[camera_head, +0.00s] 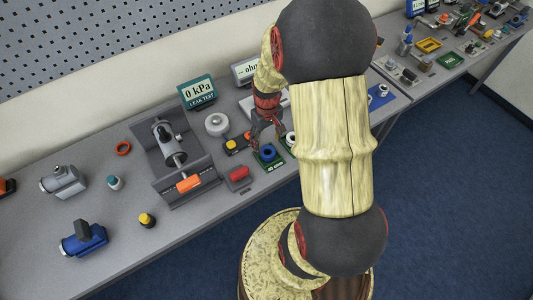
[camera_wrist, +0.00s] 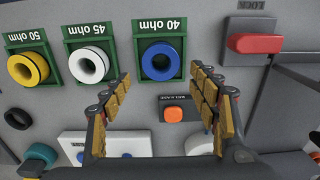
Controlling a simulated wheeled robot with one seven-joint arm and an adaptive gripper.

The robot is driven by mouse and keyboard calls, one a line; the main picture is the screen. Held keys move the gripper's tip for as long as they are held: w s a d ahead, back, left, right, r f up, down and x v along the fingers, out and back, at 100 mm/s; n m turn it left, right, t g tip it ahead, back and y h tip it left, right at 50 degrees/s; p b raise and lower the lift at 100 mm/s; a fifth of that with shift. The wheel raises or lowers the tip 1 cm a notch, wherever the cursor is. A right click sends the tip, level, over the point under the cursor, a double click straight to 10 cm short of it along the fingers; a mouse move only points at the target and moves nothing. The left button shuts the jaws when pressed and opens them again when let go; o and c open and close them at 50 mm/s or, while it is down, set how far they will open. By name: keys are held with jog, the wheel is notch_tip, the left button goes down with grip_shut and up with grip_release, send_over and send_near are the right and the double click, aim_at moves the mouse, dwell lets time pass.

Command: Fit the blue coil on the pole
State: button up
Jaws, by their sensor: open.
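The blue coil (camera_wrist: 147,62) sits in a green holder (camera_wrist: 161,82) marked 40 ohm, in the upper middle of the wrist view. In the head view the blue coil (camera_head: 268,153) is in its green holder just below my gripper (camera_head: 268,138). In the wrist view my gripper (camera_wrist: 161,74) is open and empty, with one finger on each side of the blue coil's place. I cannot tell its height above the coil. I cannot make out the pole for certain in either view; my arm hides part of the table.
A white coil (camera_wrist: 88,66) and a yellow coil (camera_wrist: 28,68) sit in neighbouring green holders. A red lock handle (camera_wrist: 255,43) and an orange release button (camera_wrist: 173,114) are close by. The leak test display (camera_head: 199,93) stands at the back.

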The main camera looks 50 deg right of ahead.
aim_at(267, 154)
notch_tip(267, 154, down, 5)
jog(key=shift+a+f+b, duration=0.1)
jog(key=shift+f+b, duration=0.1)
jog(key=shift+b, duration=0.5)
jog(key=c, duration=0.4)
jog(key=c, duration=0.9)
jog(key=shift+r, duration=0.1)
